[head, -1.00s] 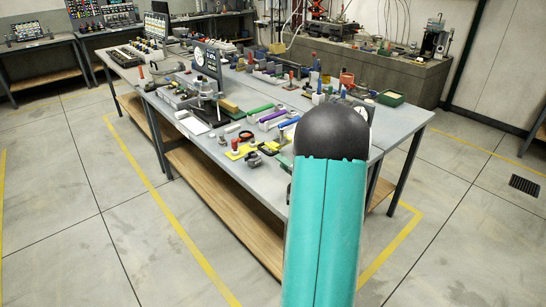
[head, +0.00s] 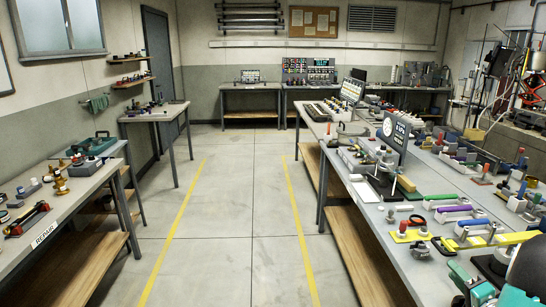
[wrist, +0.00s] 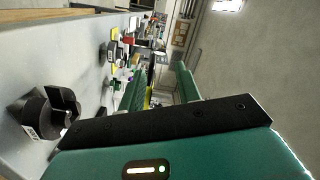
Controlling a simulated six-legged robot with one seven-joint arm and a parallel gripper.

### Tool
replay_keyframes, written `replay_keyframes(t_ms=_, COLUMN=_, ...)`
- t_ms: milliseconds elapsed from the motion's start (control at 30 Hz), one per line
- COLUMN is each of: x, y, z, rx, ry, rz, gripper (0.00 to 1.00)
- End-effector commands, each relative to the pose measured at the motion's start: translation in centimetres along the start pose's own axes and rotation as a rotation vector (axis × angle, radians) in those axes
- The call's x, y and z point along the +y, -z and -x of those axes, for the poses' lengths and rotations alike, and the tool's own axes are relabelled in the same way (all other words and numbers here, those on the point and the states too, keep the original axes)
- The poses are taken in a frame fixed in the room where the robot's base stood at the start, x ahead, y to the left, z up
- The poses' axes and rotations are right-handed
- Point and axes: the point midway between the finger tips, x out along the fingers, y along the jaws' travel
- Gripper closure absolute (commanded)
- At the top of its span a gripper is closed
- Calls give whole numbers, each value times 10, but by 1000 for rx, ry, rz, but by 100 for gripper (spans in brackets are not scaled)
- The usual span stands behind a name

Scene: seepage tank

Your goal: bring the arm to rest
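My arm is teal with a black joint and shows at the lower right edge of the head view, over the near end of the workbench (head: 398,285). My gripper (wrist: 160,85) shows in the wrist view as two green fingers standing apart beyond a black bar, with a gap between them. I see nothing clearly held there. The gripper is not clearly seen in the head view. In the wrist view, the grey bench top (wrist: 45,70) fills the left side, with a dark round knob-like part (wrist: 50,112) on it, close to my wrist.
The bench bears a yellow plate with a red knob (head: 410,236), a yellow bar (head: 490,242), purple and green handled parts and a dark display stand (head: 392,132). Another bench (head: 60,205) stands at left. The floor aisle (head: 235,220) between yellow lines is clear.

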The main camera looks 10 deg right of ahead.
Motion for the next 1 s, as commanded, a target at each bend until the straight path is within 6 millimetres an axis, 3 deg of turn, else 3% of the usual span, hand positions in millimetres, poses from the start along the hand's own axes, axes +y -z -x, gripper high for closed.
replay_keyframes(t_ms=133, x=-58, y=-61, z=-26, rx=-231, ry=28, rz=-25, gripper=67)
replay_keyframes(t_ms=267, x=-113, y=-133, z=-33, rx=-495, ry=10, rz=-30, gripper=67)
replay_keyframes(t_ms=400, x=-164, y=-213, z=-17, rx=-775, ry=-62, rz=19, gripper=67)
replay_keyframes(t_ms=600, x=-206, y=-296, z=35, rx=-1073, ry=-230, rz=195, gripper=67)
replay_keyframes(t_ms=800, x=-225, y=-336, z=92, rx=-1202, ry=-414, rz=477, gripper=67)
replay_keyframes(t_ms=1000, x=-237, y=-340, z=134, rx=-1143, ry=-541, rz=806, gripper=67)
